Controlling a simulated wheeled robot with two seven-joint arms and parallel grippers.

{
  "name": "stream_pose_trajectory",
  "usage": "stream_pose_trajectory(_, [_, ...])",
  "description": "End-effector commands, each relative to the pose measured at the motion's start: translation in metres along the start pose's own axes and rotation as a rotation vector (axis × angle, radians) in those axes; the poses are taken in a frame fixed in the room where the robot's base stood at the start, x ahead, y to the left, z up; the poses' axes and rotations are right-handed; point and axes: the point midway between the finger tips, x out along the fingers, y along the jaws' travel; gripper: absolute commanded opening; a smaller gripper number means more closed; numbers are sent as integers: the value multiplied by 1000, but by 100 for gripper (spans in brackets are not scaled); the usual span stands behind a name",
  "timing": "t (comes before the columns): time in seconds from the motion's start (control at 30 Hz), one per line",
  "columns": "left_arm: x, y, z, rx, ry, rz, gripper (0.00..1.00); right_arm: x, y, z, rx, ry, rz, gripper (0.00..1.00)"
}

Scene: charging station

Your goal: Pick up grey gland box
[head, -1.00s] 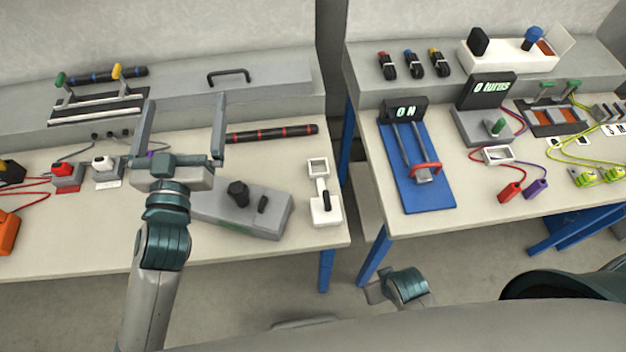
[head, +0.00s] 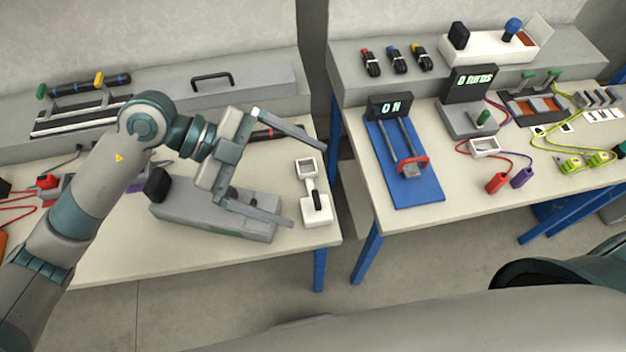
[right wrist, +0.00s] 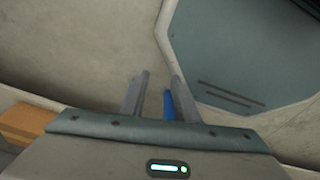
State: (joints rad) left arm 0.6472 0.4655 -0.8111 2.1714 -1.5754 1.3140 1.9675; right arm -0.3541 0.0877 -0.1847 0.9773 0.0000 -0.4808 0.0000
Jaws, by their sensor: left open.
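The grey gland box (head: 185,212), a long grey box with black fittings on top, lies on the left table. A black fitting (head: 157,185) stands at its left end; another is partly hidden behind my gripper. My left gripper (head: 308,186) is open and empty. It is turned sideways with its fingers pointing right, and its lower finger crosses in front of the box's right part. I cannot tell its height above the box. My right gripper (right wrist: 159,76) shows in the right wrist view with its fingers apart, and nothing is visibly held.
A white device (head: 317,208) stands right of the box. A red-banded dark rod (head: 268,133) lies behind my gripper. A gap separates the left table from the right one, which carries a blue stand (head: 425,190) and a counter display (head: 470,85).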

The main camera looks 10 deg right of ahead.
Motion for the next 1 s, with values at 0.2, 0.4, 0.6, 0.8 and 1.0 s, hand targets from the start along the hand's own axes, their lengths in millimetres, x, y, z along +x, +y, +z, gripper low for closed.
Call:
stream_pose_trajectory(0.2, [-62,33,98,-197,-506,240,100,22,-1,49,-6,-28,-2,28])
stream_pose_trajectory(0.4, [-130,47,143,-364,-848,306,100,30,-1,78,-10,-39,-2,28])
stream_pose_trajectory(0.6, [-158,51,154,-429,-973,313,100,32,-1,88,-11,-42,-2,28])
stream_pose_trajectory(0.8, [-159,51,155,-432,-976,314,100,32,-1,88,-11,-42,-2,28])
stream_pose_trajectory(1.0, [-157,52,155,-431,-974,315,100,32,-1,88,-11,-42,-2,28])
